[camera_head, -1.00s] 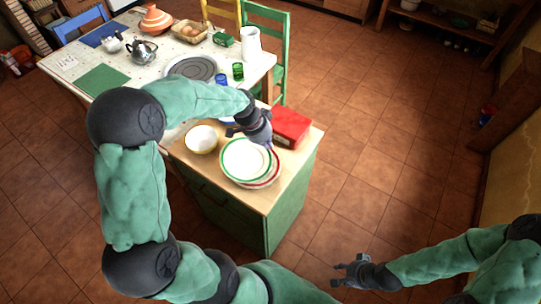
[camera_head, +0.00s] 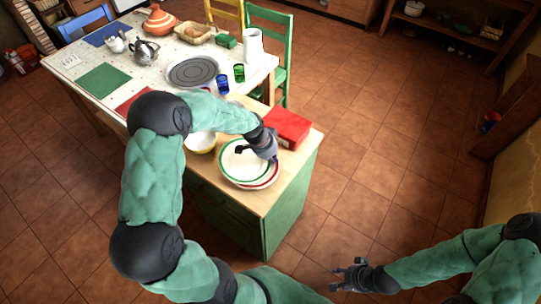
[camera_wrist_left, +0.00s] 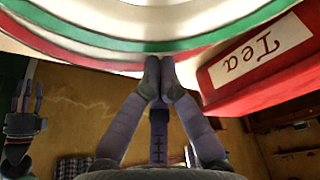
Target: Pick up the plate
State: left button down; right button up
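A white plate with a green rim (camera_head: 232,172) lies on top of a red-rimmed plate (camera_head: 262,185) on the small wooden-topped counter. My right gripper (camera_head: 350,274) is open and empty over the floor at the lower right.
A red tea box (camera_head: 289,127) stands close behind the plates, by my left gripper. A yellow-white bowl (camera_head: 200,143) sits to their left, partly behind my arm. The long table (camera_head: 140,75) with dishes is beyond. The tiled floor to the right is clear.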

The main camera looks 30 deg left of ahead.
pick_arm(q)
jog(key=shift+f, duration=0.1)
jog(key=shift+s+a, duration=0.4)
jog(key=shift+s, duration=0.2)
jog(key=shift+s+a, duration=0.35)
jog(key=shift+s, duration=0.2)
